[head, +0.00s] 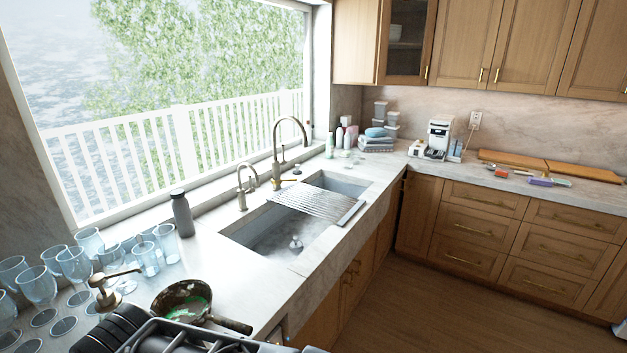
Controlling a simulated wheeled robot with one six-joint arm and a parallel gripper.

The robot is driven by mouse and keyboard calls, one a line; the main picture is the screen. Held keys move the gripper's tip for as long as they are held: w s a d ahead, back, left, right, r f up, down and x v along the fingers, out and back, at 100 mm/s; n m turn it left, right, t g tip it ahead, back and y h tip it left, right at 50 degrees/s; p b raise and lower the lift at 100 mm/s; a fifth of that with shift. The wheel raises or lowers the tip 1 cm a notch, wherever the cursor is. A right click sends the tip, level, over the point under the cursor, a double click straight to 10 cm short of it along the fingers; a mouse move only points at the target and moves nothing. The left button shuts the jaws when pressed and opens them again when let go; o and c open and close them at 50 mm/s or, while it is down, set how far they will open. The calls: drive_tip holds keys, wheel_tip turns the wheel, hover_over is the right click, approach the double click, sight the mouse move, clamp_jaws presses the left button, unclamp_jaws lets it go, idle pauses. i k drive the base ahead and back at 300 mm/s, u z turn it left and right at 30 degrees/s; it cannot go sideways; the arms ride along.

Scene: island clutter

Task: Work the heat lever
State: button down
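A tall brass gooseneck faucet (276,150) stands behind the double sink in the head view. A short brass lever-like part (288,181) sticks out at its base. A smaller brass faucet (241,188) stands to its left. No part is marked as a heat lever, and I cannot tell which one it is. The lever's exact setting is too small to read. My gripper is not recognisable in this view.
The sink (262,238) has a metal drying rack (318,203) across it. A grey bottle (182,214), several glasses (74,263) and a dirty pan (182,300) crowd the left counter. The wooden floor (440,305) is clear.

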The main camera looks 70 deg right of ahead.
sight(274, 182)
drive_tip(key=z, duration=2.45)
drive_tip(key=k, duration=0.55)
drive_tip(key=z, duration=0.95)
drive_tip(key=k, duration=0.7)
drive_tip(key=z, duration=0.6)
drive_tip(key=i, duration=1.9)
drive_tip(key=u, duration=0.6)
drive_tip(key=i, duration=1.6)
drive_tip(key=u, duration=1.8)
drive_tip(key=i, duration=0.95)
drive_tip(key=u, duration=1.05)
